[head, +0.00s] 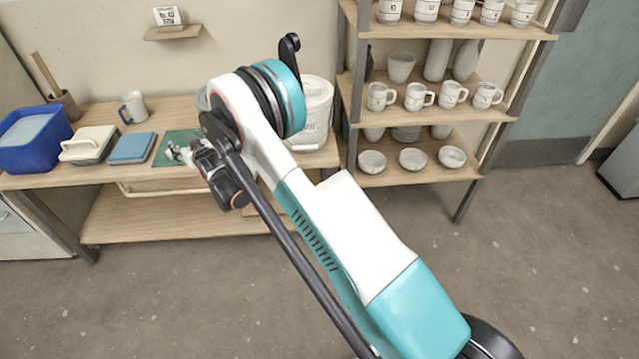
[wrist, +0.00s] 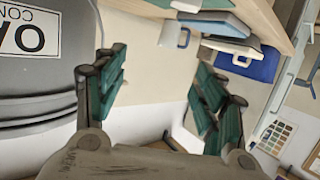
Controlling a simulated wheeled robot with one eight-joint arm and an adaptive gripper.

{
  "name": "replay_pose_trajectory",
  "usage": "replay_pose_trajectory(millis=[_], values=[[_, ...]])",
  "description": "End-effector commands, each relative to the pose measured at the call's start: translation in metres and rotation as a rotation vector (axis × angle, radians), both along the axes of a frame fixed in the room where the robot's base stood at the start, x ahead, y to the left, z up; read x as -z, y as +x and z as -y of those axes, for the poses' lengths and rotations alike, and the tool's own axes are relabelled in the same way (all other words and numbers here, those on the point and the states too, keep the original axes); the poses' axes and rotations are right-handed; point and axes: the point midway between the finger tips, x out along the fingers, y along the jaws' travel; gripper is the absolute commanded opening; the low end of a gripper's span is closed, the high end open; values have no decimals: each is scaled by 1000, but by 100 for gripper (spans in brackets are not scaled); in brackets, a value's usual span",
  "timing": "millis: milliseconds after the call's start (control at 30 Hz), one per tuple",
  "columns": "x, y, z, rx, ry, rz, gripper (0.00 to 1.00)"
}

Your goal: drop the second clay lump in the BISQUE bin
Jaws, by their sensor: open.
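My gripper (head: 178,152) is over the bench by the green mat, its jaws apart. In the wrist view the two green-padded fingers (wrist: 158,85) are spread with nothing between them. A white lidded bucket (head: 316,104) stands on the bench right of my arm; its label is too blurred to read. In the wrist view a grey bucket (wrist: 45,100) is close on the left, its label cut off, with only a few large letters showing. I cannot make out the word BISQUE on any container. No clay lump can be made out in either view.
A blue tub (head: 35,138), a cream box with a handle (head: 88,144), a blue block (head: 132,148) and a mug (head: 133,107) stand on the bench's left half. A shelf rack (head: 435,112) with cups and bowls is at the right.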

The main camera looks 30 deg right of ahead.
Motion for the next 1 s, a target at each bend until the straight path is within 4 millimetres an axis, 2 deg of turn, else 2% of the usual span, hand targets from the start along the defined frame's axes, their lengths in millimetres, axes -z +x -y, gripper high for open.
replay_pose_trajectory(millis=[33,100,267,500,667,800,1000], values=[[-23,-4,9,8,-5,-17,64],[-48,-10,18,17,-10,-43,64],[-102,-31,43,39,-23,-101,64],[-172,-82,81,71,-40,-190,64],[-209,-127,105,93,-50,-248,64],[-235,-172,126,111,-57,-301,64],[-260,-243,153,138,-66,-374,64]])
